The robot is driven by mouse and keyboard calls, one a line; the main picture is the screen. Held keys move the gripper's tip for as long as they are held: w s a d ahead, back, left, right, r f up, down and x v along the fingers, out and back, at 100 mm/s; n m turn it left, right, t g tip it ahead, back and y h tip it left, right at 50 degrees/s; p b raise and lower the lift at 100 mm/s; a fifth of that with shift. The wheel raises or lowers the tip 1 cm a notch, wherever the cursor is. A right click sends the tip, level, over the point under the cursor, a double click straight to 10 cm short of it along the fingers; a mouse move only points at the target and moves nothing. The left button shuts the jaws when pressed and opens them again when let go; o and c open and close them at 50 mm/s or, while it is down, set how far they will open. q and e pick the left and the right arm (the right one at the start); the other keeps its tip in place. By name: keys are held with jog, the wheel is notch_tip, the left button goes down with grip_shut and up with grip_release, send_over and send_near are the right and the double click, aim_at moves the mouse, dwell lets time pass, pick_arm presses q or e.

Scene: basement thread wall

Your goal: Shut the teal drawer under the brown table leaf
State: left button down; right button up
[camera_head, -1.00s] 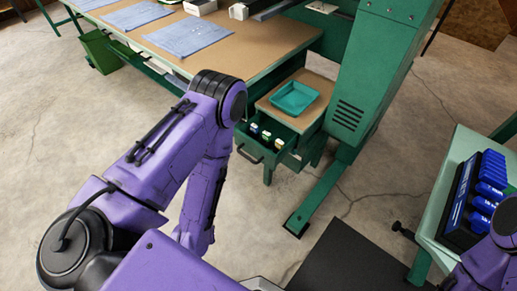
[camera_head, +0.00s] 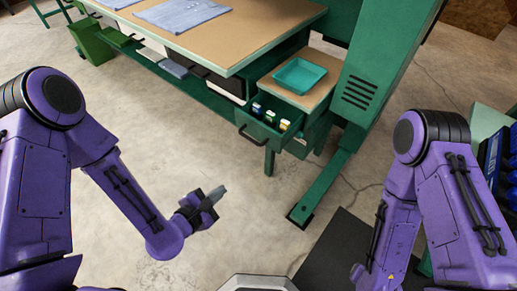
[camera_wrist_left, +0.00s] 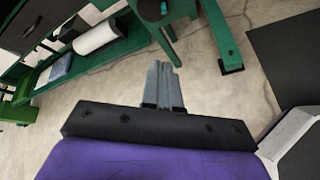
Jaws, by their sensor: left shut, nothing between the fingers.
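The teal drawer (camera_head: 268,131) stands open under the small brown table leaf (camera_head: 313,93), pulled out toward me. It has a dark bar handle (camera_head: 252,136) on its front, and several spools or small boxes show inside. My left gripper (camera_head: 221,190) is shut and empty over the floor, in front of and left of the drawer, apart from it. In the left wrist view its closed fingers (camera_wrist_left: 163,82) point toward the green legs. My right arm shows at the right, but its gripper is hidden or out of frame.
A teal tray (camera_head: 299,75) lies on the leaf. The large brown table (camera_head: 240,30) with blue cloth stands behind. A green column and foot (camera_head: 318,190) stand right of the drawer. A black mat (camera_head: 345,250) lies on the floor. The floor before the drawer is clear.

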aim_at(271, 132)
pick_arm(q)
jog(key=w+d+r+n+t+h+b, duration=0.2)
jog(key=w+d+r+n+t+h, duration=0.15)
jog(key=r+n+h, duration=0.35)
jog(key=w+d, duration=0.3)
jog(key=w+d+y, duration=0.1)
jog(key=w+d, duration=0.2)
jog(key=w, duration=0.1)
jog(key=w+d+y+p, duration=0.1)
jog(key=w+d, duration=0.1)
jog(key=w, duration=0.1)
jog(key=shift+w+d+r+m+g, duration=0.25)
jog(key=shift+w+d+m, duration=0.15)
pick_arm(e)
notch_tip(271, 132, down, 3)
jog(key=shift+r, duration=0.2)
